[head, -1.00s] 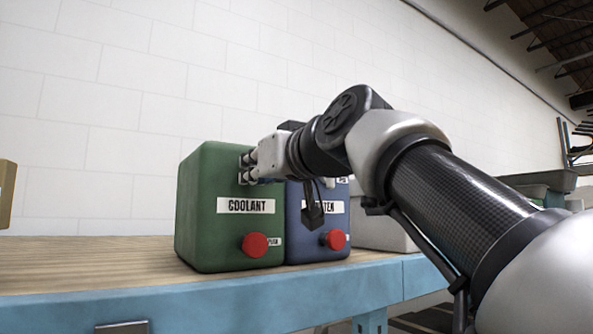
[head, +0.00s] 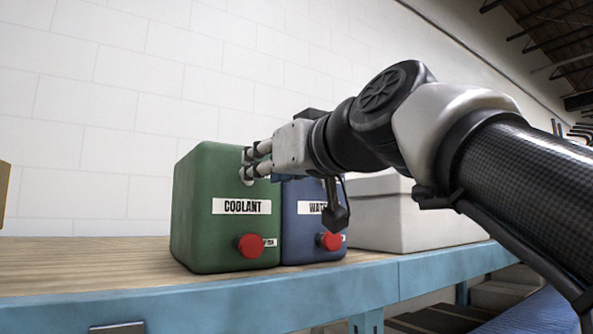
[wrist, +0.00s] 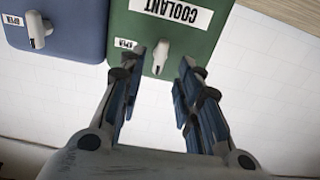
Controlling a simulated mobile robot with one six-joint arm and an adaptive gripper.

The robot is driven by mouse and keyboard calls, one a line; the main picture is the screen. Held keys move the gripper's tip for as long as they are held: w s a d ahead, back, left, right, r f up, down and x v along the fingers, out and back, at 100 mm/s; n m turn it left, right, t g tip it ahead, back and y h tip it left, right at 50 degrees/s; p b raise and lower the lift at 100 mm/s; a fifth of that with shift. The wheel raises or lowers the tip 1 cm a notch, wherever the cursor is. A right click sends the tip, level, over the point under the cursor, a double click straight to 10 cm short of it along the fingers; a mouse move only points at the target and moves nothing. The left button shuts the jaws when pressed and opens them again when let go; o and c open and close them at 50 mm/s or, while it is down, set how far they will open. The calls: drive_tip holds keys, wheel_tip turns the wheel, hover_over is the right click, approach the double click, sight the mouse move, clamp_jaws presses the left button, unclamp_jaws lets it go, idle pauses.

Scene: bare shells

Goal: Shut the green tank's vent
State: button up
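The green tank (head: 205,215) marked COOLANT stands on the bench in the head view. In the wrist view, upside down, its front face (wrist: 195,45) shows a pale vent lever (wrist: 161,56) pointing toward the tank's top edge, with a small OPEN label (wrist: 125,44) beside it. My gripper (head: 248,165) is at the upper right of the tank's front. In the wrist view my gripper (wrist: 160,70) is open, one finger on each side of the lever, with gaps showing. I cannot tell how deep the fingertips reach. In the head view my gripper mostly hides the lever.
A blue tank (head: 300,240) stands right beside the green one, with its own pale lever (wrist: 38,30). Red knobs (head: 249,246) (head: 330,240) stick out low on both tanks. A grey-white box (head: 420,215) is further right. The bench (head: 80,265) left of the tanks is clear.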

drive_tip(key=v, duration=0.6)
drive_tip(key=shift+s+d, duration=0.2)
drive_tip(key=shift+s, duration=0.1)
drive_tip(key=shift+f, duration=0.1)
drive_tip(key=s+d+f+m+g+h+b, duration=0.1)
drive_tip(key=d+f+h+b, duration=0.15)
drive_tip(key=f, duration=0.85)
drive_tip(key=s+d+f+m+g+h+b, duration=0.1)
drive_tip(key=d+f+m+g+b, duration=0.15)
drive_tip(key=f, duration=0.85)
drive_tip(key=s+d+f+m+h+b, duration=0.1)
drive_tip(key=d+f+h+b, duration=0.15)
drive_tip(key=f, duration=0.85)
drive_tip(key=s+d+f+m+g+h+b, duration=0.1)
drive_tip(key=s+f, duration=0.4)
drive_tip(key=f, duration=0.6)
drive_tip(key=s+d+f+m+g+h+b, duration=0.1)
drive_tip(key=s+d+f, duration=0.4)
drive_tip(key=f, duration=0.7)
drive_tip(key=s+d+f+m+g+h+b, duration=0.1)
drive_tip(key=s+d+f+g+b, duration=0.3)
drive_tip(key=f, duration=0.8)
drive_tip(key=shift+s+d+h, duration=0.35)
drive_tip(key=shift+s+h, duration=0.55)
drive_tip(key=shift+s, duration=0.1)
